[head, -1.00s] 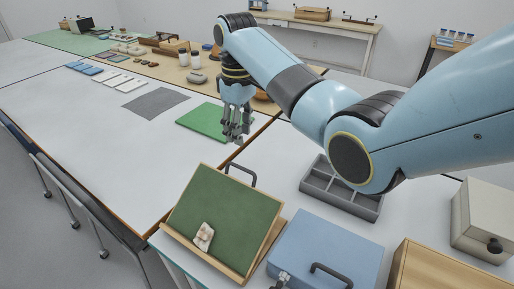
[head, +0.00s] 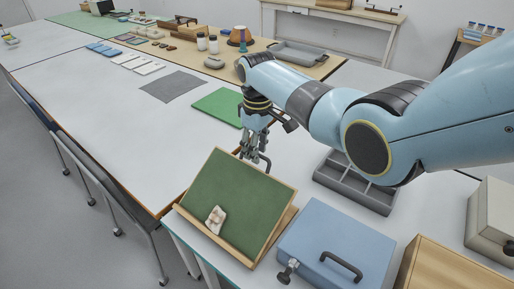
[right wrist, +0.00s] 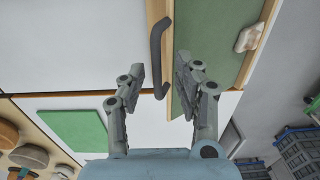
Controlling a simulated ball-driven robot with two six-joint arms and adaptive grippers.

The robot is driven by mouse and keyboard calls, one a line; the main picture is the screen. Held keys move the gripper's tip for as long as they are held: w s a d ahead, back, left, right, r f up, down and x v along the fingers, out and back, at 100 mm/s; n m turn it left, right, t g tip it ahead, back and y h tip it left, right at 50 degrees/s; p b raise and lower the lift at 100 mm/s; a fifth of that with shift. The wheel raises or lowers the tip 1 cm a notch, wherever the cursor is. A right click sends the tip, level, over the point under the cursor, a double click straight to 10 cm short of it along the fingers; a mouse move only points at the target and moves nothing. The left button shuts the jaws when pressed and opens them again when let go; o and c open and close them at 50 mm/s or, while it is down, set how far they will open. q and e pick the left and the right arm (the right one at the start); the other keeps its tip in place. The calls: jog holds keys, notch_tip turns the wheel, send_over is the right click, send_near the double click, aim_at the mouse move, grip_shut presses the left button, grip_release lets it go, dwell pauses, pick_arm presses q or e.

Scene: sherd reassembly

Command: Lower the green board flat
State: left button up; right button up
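The green board (head: 240,195) stands tilted in a wooden frame, its face toward the front. A pale sherd (head: 215,218) rests low on it against the wooden ledge. In the right wrist view the board (right wrist: 215,30) shows at the top with the sherd (right wrist: 250,38), and a dark curved handle (right wrist: 156,50) is fixed along its edge. My right gripper (head: 256,160) is just behind the board's top edge. In the wrist view its fingers (right wrist: 160,88) are apart, with the handle's end between them; I cannot tell whether they touch it. My left gripper is out of view.
A blue case (head: 335,245) stands right of the board, and a grey divided tray (head: 355,190) lies behind it. A flat green mat (head: 218,105) and a grey mat (head: 173,86) lie farther back. The white table left of the board is clear.

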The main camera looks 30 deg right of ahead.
grip_shut()
jog(key=shift+s, duration=0.1)
jog(key=c, duration=0.6)
grip_release()
jog(key=shift+f, duration=0.1)
jog(key=o, duration=0.6)
jog(key=shift+a, duration=0.1)
jog(key=shift+r, duration=0.4)
notch_tip(320, 180, up, 11)
jog(key=shift+r, duration=0.2)
